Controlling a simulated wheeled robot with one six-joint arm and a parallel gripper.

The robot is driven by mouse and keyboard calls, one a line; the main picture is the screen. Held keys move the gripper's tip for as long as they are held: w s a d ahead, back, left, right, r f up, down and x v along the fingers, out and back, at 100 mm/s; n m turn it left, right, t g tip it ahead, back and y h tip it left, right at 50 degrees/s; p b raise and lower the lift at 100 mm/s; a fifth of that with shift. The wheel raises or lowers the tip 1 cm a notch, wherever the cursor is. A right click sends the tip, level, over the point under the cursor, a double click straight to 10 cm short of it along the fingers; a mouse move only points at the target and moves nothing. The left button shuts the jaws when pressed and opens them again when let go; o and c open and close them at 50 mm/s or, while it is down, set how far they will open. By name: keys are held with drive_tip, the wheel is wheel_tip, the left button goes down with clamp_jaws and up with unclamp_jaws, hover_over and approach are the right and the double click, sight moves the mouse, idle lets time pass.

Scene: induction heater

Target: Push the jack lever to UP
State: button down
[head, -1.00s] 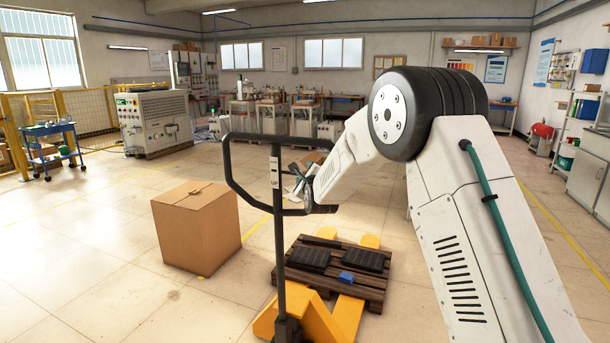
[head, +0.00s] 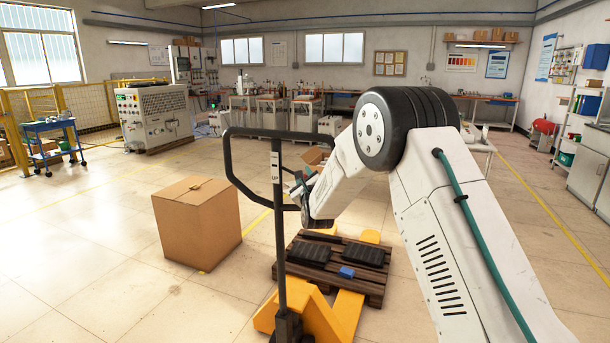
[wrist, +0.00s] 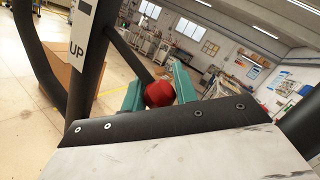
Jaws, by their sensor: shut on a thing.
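The jack has a black loop handle on an upright post (head: 280,235), with a white plate (head: 275,168) on it that reads UP in the wrist view (wrist: 78,47). A red knob (wrist: 160,94), seen in the wrist view, appears to be the jack lever's end. My gripper (wrist: 158,88) has its teal fingers on either side of the knob and is shut on it. In the head view my gripper (head: 302,182) is small, just right of the post and inside the handle loop's height.
The jack's yellow forks (head: 348,313) lie under a dark wooden pallet (head: 374,292) with black blocks and a small blue item. A cardboard box (head: 197,225) stands left of the post.

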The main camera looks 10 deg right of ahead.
drive_tip(key=c, duration=1.1)
unclamp_jaws()
drive_tip(key=shift+s, duration=0.1)
drive_tip(key=s+f, duration=0.1)
drive_tip(key=s, duration=0.6)
drive_tip(key=shift+s+a+f, duration=0.2)
drive_tip(key=shift+s+a, duration=0.1)
